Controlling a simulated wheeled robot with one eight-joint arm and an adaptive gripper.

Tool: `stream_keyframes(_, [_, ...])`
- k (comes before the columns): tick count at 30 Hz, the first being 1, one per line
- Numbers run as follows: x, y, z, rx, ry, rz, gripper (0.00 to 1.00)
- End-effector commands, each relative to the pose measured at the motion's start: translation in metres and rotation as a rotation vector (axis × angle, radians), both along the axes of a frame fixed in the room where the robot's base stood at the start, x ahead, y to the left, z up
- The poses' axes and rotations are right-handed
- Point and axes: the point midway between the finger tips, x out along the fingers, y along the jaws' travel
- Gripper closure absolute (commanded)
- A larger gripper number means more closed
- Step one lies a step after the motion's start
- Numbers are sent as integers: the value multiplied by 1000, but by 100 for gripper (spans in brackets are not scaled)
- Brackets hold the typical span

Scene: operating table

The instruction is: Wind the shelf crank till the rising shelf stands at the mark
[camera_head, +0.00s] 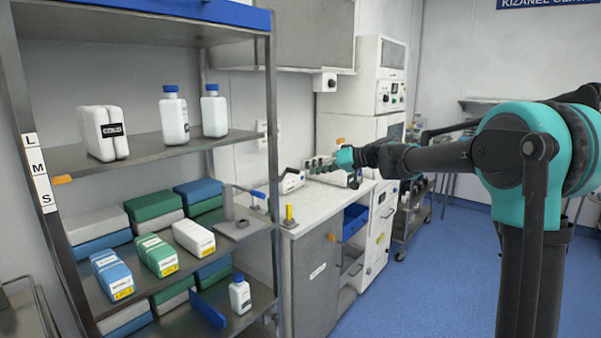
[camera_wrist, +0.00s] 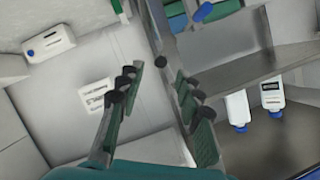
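The rack's upper open shelf (camera_head: 150,152) carries an orange pointer (camera_head: 62,180) at its left front corner. Beside it, the left post bears a white mark strip (camera_head: 38,168) lettered L, M, S; the pointer appears between M and S. A crank with a blue handle (camera_head: 258,194) sits at the rack's right side, above a grey bracket (camera_head: 240,226). A blue knob, probably this handle, shows at the top of the wrist view (camera_wrist: 202,12). My gripper (camera_head: 340,160) is right of the rack over the counter, apart from the crank. Its fingers (camera_wrist: 160,78) are open and empty.
A counter (camera_head: 325,205) with a yellow-topped post (camera_head: 289,214) adjoins the rack. The blue floor (camera_head: 420,290) in front is clear.

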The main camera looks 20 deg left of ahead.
Motion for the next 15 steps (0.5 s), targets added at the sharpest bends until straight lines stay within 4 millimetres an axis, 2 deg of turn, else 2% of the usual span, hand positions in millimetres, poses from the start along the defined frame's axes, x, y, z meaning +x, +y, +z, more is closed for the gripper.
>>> stream_keyframes(3, [-3, -21, 7, 0, 0, -2, 64])
stream_keyframes(6, [-5, -32, 11, 0, -1, -2, 64])
stream_keyframes(15, [-8, -43, 15, 0, 0, 0, 64])
